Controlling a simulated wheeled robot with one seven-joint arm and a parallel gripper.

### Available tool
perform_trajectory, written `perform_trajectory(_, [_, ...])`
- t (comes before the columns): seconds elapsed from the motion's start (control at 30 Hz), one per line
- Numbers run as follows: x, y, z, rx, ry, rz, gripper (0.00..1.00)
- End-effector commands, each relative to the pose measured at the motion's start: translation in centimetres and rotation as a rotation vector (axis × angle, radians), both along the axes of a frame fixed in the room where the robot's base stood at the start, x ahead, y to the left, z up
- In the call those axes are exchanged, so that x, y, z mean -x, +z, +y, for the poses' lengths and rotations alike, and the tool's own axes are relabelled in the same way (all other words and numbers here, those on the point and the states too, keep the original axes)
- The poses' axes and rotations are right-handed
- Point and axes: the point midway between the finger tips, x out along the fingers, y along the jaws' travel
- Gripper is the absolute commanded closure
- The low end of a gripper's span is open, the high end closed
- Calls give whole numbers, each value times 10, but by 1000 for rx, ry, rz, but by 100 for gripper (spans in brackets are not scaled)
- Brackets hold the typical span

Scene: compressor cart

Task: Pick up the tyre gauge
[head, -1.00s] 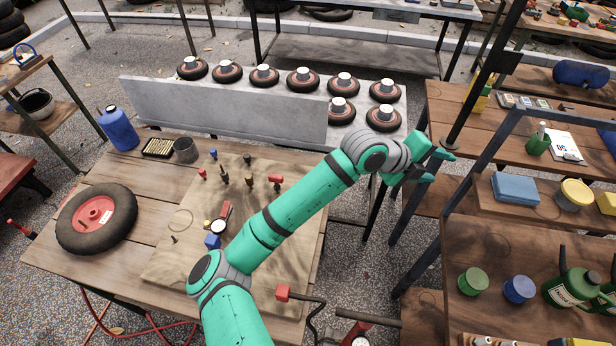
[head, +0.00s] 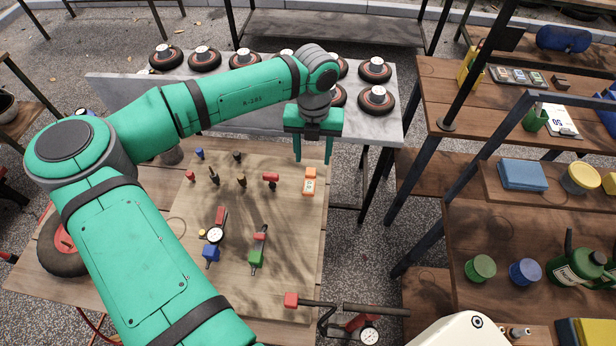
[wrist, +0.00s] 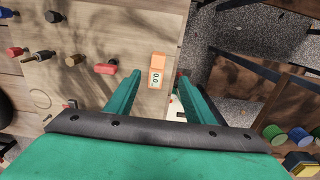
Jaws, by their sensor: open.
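An orange tool with a white digital display, which looks like the tyre gauge (head: 310,181), lies on the pale board (head: 290,285) near its right edge. In the wrist view the tyre gauge (wrist: 157,70) shows between my fingertips, its display reading zeros. My gripper (head: 313,157) is open, fingers pointing down, above and just behind the tyre gauge in the head view. My gripper (wrist: 160,80) holds nothing; the fingers look apart from the gauge. A round dial gauge with blue and red parts (head: 214,236) lies further left on the board.
Several small fittings and a red-and-green tool (head: 258,246) lie on the board. A grey panel and a rack of small wheels (head: 375,70) stand behind. A wooden shelf unit (head: 470,220) rises to the right.

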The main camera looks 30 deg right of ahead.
Motion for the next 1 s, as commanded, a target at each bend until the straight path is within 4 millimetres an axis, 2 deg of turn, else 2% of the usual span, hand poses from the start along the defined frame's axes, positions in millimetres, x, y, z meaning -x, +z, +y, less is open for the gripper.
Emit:
perform_trajectory(0.3, [0, -43, 0, 0, 0, 0, 52])
perform_trajectory(0.53, [-2, -58, 2, 0, 1, 0, 52])
perform_trajectory(0.8, [-4, -93, 4, 0, 0, 0, 52])
perform_trajectory(1.0, [-5, -101, 4, 1, 2, 0, 52])
